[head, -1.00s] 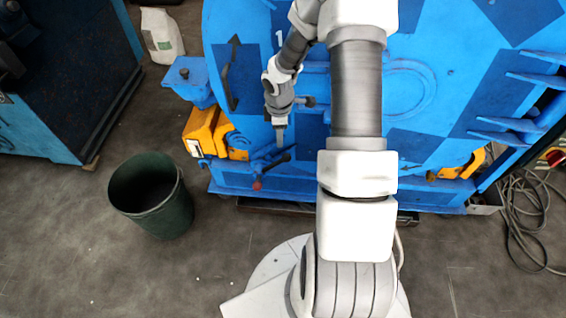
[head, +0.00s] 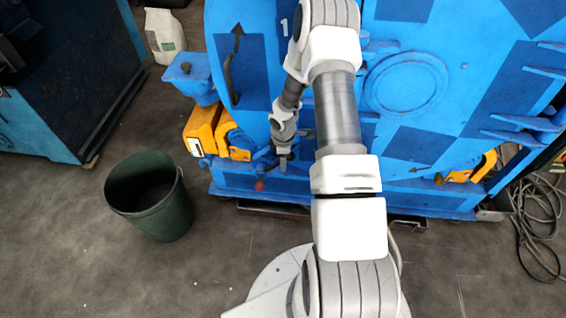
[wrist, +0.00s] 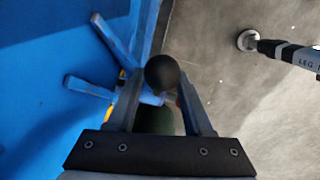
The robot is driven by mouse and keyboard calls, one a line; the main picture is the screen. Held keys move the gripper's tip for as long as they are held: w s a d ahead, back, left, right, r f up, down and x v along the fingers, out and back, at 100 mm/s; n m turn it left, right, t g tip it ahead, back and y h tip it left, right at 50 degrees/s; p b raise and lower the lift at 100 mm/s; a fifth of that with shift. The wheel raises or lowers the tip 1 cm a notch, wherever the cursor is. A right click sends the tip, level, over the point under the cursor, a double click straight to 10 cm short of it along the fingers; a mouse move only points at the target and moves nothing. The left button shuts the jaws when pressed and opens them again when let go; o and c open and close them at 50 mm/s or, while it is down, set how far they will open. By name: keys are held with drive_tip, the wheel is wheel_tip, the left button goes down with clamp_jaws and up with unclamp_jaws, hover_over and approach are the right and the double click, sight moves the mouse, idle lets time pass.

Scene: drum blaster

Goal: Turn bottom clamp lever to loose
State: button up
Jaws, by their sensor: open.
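My gripper (head: 283,168) points down in front of the blue drum machine's lower edge, at the bottom clamp lever area. In the wrist view, my gripper (wrist: 160,92) is open. A black ball knob (wrist: 162,72) shows between its two fingers; I cannot tell whether they touch it. Blue clamp bars (wrist: 90,88) lie to the left and behind the fingers. In the head view, a small red knob (head: 259,186) shows just left of and below my gripper. The arm and gripper hide most of the lever there.
The blue drum machine (head: 406,85) fills the back. A dark green bin (head: 150,205) stands on the floor at left. An orange clamp block (head: 203,130) sits left of my gripper. Cables (head: 540,225) lie at right. The floor between bin and base is clear.

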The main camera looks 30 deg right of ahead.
drive_tip(key=shift+f, duration=0.4)
clamp_jaws()
idle(1.2)
